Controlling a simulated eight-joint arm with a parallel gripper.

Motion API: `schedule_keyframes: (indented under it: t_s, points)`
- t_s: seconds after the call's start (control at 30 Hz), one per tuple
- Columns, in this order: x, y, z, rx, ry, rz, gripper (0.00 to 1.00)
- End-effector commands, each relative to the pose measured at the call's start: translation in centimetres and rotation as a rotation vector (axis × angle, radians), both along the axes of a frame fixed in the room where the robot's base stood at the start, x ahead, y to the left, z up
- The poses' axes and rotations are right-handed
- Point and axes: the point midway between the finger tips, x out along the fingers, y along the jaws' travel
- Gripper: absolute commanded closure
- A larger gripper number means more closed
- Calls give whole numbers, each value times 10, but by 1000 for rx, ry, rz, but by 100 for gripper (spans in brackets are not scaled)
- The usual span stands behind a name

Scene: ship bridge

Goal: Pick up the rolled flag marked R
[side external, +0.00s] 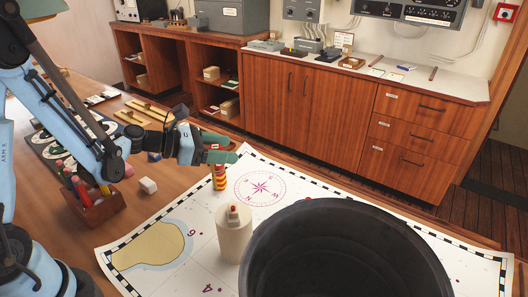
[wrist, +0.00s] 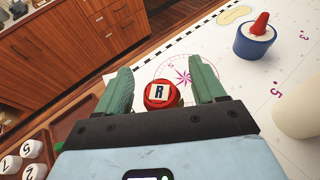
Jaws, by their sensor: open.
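The rolled flag marked R (wrist: 161,96) shows in the wrist view as a red round end with a white label and a dark letter R. In the side view the flag (side external: 219,178) is a red and yellow banded roll standing upright on the chart. My gripper (side external: 231,151) is at its top. In the wrist view my gripper (wrist: 162,90) is open, with one green finger on each side of the R end. Gaps show beside the roll, most clearly on the right. The flag's lower part is hidden in the wrist view.
A cream cylinder (side external: 234,238) with a red top stands near the flag, beside a large black round container (side external: 345,255). A wooden box (side external: 96,207) of rolls and a white cube (side external: 148,186) lie left. A blue cup (wrist: 255,42) stands on the chart (wrist: 228,62).

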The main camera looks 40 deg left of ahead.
Motion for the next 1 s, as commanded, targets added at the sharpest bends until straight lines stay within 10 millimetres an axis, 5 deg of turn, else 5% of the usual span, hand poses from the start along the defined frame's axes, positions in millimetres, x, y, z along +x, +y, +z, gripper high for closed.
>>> schedule_keyframes:
  t_s: [0.27, 0.7, 1.0]
  points:
    - [2, -2, -1, 0, 0, 1, 32]
    - [2, -1, -1, 0, 0, 0, 100]
    - [2, -1, 0, -1, 0, 0, 100]
